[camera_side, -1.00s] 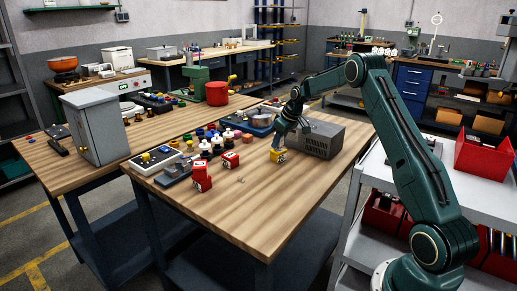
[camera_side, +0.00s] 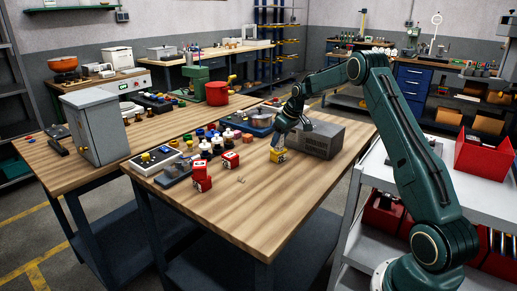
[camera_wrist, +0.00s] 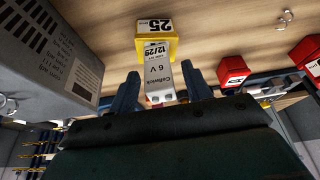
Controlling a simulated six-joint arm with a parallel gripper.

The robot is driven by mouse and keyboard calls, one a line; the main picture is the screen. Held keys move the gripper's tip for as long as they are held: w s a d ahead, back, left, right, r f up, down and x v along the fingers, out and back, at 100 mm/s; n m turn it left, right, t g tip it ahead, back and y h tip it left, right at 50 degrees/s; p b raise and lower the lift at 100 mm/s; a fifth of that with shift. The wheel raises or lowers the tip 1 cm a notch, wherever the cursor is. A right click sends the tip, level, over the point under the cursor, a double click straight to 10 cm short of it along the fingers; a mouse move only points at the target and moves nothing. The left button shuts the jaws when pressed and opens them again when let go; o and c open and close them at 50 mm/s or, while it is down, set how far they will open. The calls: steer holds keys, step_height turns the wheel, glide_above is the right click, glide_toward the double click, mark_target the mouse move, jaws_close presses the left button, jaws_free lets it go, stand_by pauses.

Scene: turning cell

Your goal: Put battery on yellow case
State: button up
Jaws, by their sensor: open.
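The yellow case (camera_side: 278,156) stands on the wooden table (camera_side: 235,215) under my gripper. It also shows in the wrist view (camera_wrist: 157,42), marked 25. The pale grey battery (camera_wrist: 160,70), marked 6 V, stands over the yellow case and appears to rest on it. My gripper (camera_wrist: 162,90) is open, with one finger on each side of the battery's near end. Gaps show between fingers and battery. In the side view my gripper (camera_side: 279,140) is just above the case and largely hides the battery.
A dark grey vented box (camera_side: 318,139) stands close to the right of my gripper. Red blocks (camera_side: 202,183) stand to the left, with several small parts and a blue tray (camera_side: 258,122) farther back. The table's near part is clear.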

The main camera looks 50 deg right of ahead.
steer(key=v, duration=1.1)
steer(key=shift+a, duration=0.1)
steer(key=s+a+r, duration=0.4)
steer(key=a, duration=0.4)
steer(key=s+a+r, duration=0.4)
steer(key=a, duration=0.3)
steer(key=s+a+r, duration=0.3)
steer(key=s+a, duration=0.1)
steer(key=a, duration=0.4)
steer(key=s+a+f, duration=0.1)
steer(key=s+a, duration=0.2)
steer(key=s, duration=0.3)
steer(key=s+a+f, duration=0.2)
steer(key=s+a, duration=0.1)
steer(key=s, duration=0.4)
steer(key=s+a+f+t, duration=0.1)
steer(key=s+a, duration=0.2)
steer(key=s, duration=0.4)
steer(key=shift+a+f, duration=0.3)
steer(key=shift+a, duration=0.1)
